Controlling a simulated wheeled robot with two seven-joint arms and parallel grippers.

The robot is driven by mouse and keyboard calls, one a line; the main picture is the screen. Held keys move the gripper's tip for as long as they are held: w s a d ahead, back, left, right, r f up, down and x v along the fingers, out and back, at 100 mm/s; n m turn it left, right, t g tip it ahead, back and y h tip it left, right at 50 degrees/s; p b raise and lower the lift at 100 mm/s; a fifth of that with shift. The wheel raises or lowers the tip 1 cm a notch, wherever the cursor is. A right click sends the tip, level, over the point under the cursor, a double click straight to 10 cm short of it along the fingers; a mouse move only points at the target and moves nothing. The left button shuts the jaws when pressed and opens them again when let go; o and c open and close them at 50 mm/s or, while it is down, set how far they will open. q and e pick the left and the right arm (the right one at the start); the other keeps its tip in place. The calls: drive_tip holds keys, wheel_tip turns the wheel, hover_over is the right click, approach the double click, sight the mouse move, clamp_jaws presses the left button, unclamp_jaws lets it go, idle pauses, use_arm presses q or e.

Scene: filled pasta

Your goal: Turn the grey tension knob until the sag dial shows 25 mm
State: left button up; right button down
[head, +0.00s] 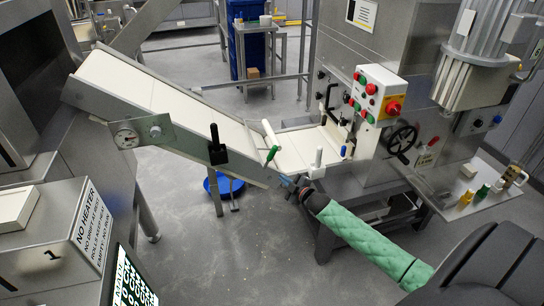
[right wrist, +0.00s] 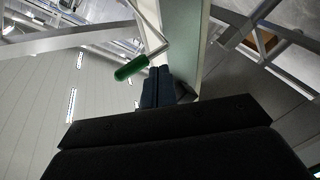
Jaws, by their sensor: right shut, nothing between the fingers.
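The sag dial (head: 126,139) is a round white gauge on a grey plate fixed to the side of the sloping conveyor, left of centre in the head view. Its reading is too small to make out. The grey tension knob (head: 155,131) sits on the same plate, just right of the dial. My right gripper (head: 290,184) is by the lower end of the conveyor, well to the right of the knob and touching neither knob nor dial. Its fingers also show in the right wrist view (right wrist: 156,87), closed together and empty. My left gripper is not visible.
The conveyor (head: 150,88) slopes down rightward. A black handle (head: 216,146) stands at its side, between knob and gripper. A green-handled roller (head: 271,154) is near my right gripper; its green grip shows in the wrist view (right wrist: 132,68). A machine with a button box (head: 378,94) stands right.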

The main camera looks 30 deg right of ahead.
sight(272, 156)
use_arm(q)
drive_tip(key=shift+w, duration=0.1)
use_arm(e)
wheel_tip(272, 156, up, 6)
drive_tip(key=a+n+t+y, duration=0.2)
drive_tip(key=n+t, duration=0.1)
drive_tip(key=n, duration=0.2)
drive_tip(key=shift+s+y, duration=0.4)
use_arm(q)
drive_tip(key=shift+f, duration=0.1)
